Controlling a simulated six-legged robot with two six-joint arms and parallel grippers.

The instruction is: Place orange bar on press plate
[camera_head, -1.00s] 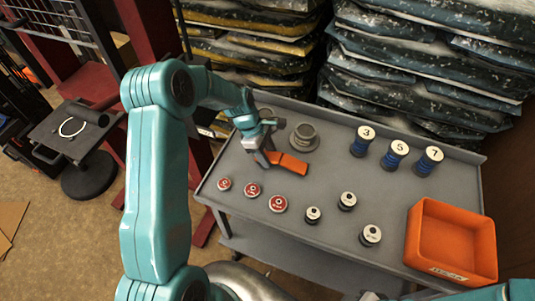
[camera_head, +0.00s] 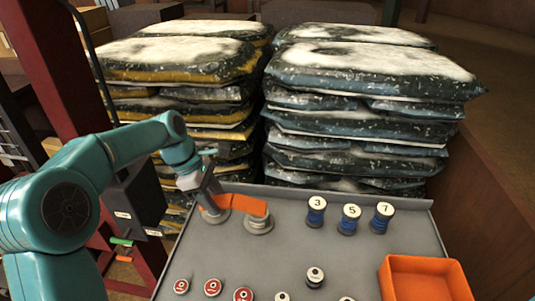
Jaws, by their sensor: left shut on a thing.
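The orange bar (camera_head: 240,203) is held at its left end by my left gripper (camera_head: 211,204), which is shut on it over the far left part of the grey cart top. The bar's right end overlaps the top of a grey stepped round piece (camera_head: 259,224) in the picture. I cannot tell whether they touch. No press plate can be clearly made out. My right gripper is out of view.
Blue spools numbered 3, 5 and 7 (camera_head: 350,219) stand right of the bar. Red-topped discs (camera_head: 213,288) and small weights (camera_head: 314,277) are nearer. An orange bin (camera_head: 425,275) is at right. A red post (camera_head: 50,75) and dark box (camera_head: 137,195) stand left; stacked bags (camera_head: 360,110) rise behind.

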